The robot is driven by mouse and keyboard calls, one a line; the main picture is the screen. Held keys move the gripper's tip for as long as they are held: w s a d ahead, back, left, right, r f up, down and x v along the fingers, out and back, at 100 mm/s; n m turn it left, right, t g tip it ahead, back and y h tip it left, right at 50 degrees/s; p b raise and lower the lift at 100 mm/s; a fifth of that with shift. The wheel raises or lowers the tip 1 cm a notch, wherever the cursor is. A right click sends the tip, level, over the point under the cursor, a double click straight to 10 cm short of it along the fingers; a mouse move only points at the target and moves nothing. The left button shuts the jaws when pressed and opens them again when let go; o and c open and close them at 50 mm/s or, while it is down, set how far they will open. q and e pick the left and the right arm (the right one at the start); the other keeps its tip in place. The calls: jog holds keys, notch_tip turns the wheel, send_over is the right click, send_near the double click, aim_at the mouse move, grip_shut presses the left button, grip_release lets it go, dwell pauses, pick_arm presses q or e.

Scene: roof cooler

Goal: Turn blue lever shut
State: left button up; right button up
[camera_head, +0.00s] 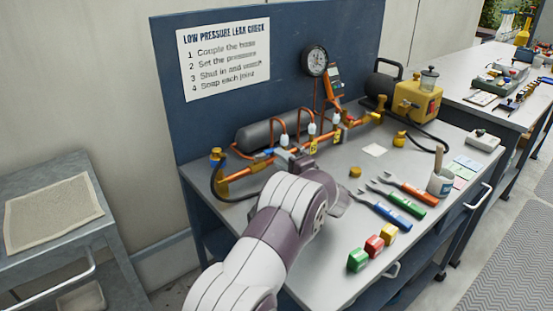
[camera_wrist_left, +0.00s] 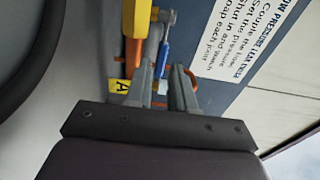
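The blue lever (camera_wrist_left: 162,60) is on the copper pipework in the left wrist view, close ahead of my left gripper. In the head view a small blue piece (camera_head: 268,152) shows on the pipe at the left part of the rig, just left of my gripper. My left gripper (camera_wrist_left: 165,72) has its two grey fingers apart, with the lever showing in the gap between their tips. I cannot tell whether a finger touches it. In the head view my left gripper (camera_head: 289,158) is at the pipe, partly hidden by my wrist. My right gripper is not in view.
The copper manifold (camera_head: 240,178) runs along the workbench, with a grey cylinder (camera_head: 262,133) behind it. A blue backboard (camera_head: 285,75) stands behind, carrying a gauge (camera_head: 315,61). Wrenches (camera_head: 396,204) and coloured blocks (camera_head: 373,246) lie at the front right. A yellow part (camera_wrist_left: 135,18) is beside the lever.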

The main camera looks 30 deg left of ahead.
pick_arm(q)
jog(key=shift+x, duration=1.45)
grip_shut()
jog(key=m+t+p, duration=0.1)
jog(key=r+t+h+p, duration=0.1)
jog(key=p, duration=0.1)
jog(key=shift+s+d+m, duration=0.2)
jog(key=shift+s+m, duration=0.2)
jog(key=shift+s+d+f+m+t+h+p, duration=0.15)
jog(key=shift+m+t+h+p, duration=0.15)
jog(key=shift+t+h, duration=0.15)
jog(key=shift+s+f+m+t+h+p, duration=0.15)
jog(key=shift+m+t+h, duration=0.2)
jog(key=shift+t, duration=0.2)
jog(key=shift+w+f, duration=0.1)
jog(key=shift+f, duration=0.05)
grip_release()
